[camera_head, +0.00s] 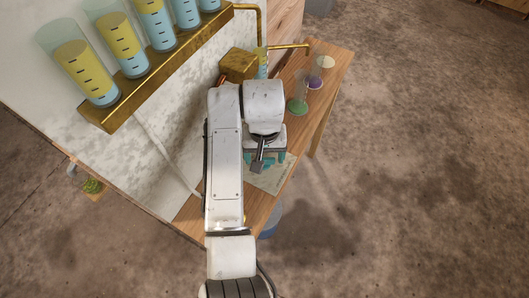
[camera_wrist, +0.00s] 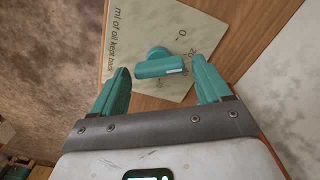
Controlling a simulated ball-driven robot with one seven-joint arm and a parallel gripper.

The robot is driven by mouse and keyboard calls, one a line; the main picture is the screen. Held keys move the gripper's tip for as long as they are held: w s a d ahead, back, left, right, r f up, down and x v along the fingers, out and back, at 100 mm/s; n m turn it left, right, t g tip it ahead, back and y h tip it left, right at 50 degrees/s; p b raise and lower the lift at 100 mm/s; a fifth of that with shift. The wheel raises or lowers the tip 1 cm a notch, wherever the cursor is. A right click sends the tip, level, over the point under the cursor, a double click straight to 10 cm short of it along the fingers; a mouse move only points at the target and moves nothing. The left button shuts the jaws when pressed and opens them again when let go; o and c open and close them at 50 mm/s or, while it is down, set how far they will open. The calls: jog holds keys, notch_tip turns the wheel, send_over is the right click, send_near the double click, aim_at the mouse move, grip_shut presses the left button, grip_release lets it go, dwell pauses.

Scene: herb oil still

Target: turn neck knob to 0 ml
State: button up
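The neck knob (camera_wrist: 156,68) is a teal bar on a round hub, seen in the wrist view on a pale dial plate (camera_wrist: 130,75). A white mark shows at the bar's right end. The plate reads "ml of oil kept back"; a 0 and further partly legible numbers stand above and right of the knob. My gripper (camera_wrist: 161,80) is open, its teal fingers on either side of the knob with a gap at each side. In the head view, my gripper (camera_head: 265,158) is over the plate (camera_head: 272,178), and my arm hides the knob.
The plate lies on a wooden bench (camera_head: 328,85). Glass vessels with green (camera_head: 298,107) and purple (camera_head: 315,82) contents stand at its far end. A brass rack (camera_head: 165,70) holds several measuring cylinders of yellow and blue liquid at upper left. Floor to the right is clear.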

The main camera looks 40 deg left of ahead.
jog(key=c, duration=0.9)
jog(key=shift+o, duration=0.2)
jog(key=shift+r+n+p, duration=0.15)
jog(key=shift+n+p, duration=0.25)
jog(key=shift+p, duration=0.25)
jog(key=shift+d+n+p, duration=0.1)
jog(key=shift+n+p, duration=0.2)
jog(key=shift+p, duration=0.05)
jog(key=shift+n+p, duration=1.1)
jog(key=shift+p, duration=0.1)
jog(key=shift+s+n+p, duration=0.1)
jog(key=shift+n+p, duration=1.25)
jog(key=shift+n, duration=0.85)
jog(key=shift+a, duration=0.2)
